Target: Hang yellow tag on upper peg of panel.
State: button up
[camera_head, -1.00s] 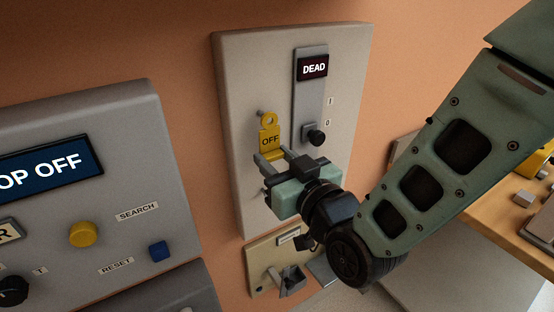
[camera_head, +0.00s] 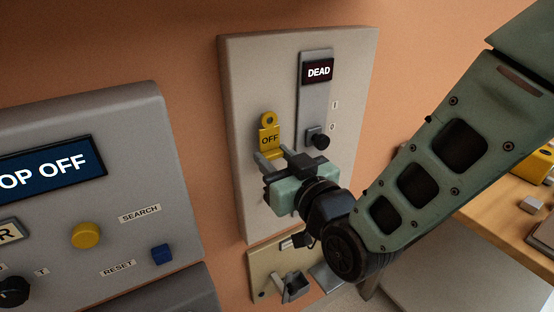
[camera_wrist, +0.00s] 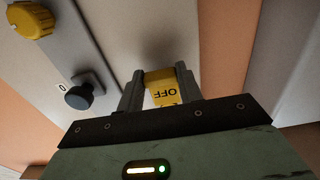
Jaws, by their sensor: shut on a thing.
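The yellow tag (camera_head: 269,140) is marked OFF and has a ring at its top. It is upright against the pale panel (camera_head: 255,70), left of the black knob (camera_head: 318,139). My gripper (camera_head: 270,154) is shut on the tag's lower part, with a finger on each side. The tag also shows between the fingers in the wrist view (camera_wrist: 161,90), upside down. The tag's ring overlaps the upper peg's place in the head view. The ring's hole looks dark, and I cannot tell whether the peg is through it. No lower peg shows clearly.
A DEAD display (camera_head: 319,72) sits above the black knob. A grey console (camera_head: 130,180) with buttons stands at the left. A lower box (camera_head: 262,268) with a lever is below the panel. A wooden bench (camera_head: 500,205) is at the right. A yellow knob (camera_wrist: 30,20) shows in the wrist view.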

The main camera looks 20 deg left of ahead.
jog(key=shift+a, duration=0.1)
jog(key=shift+w+a, duration=0.25)
jog(key=shift+w, duration=0.05)
jog(key=o, duration=1.2)
jog(key=shift+c, duration=0.2)
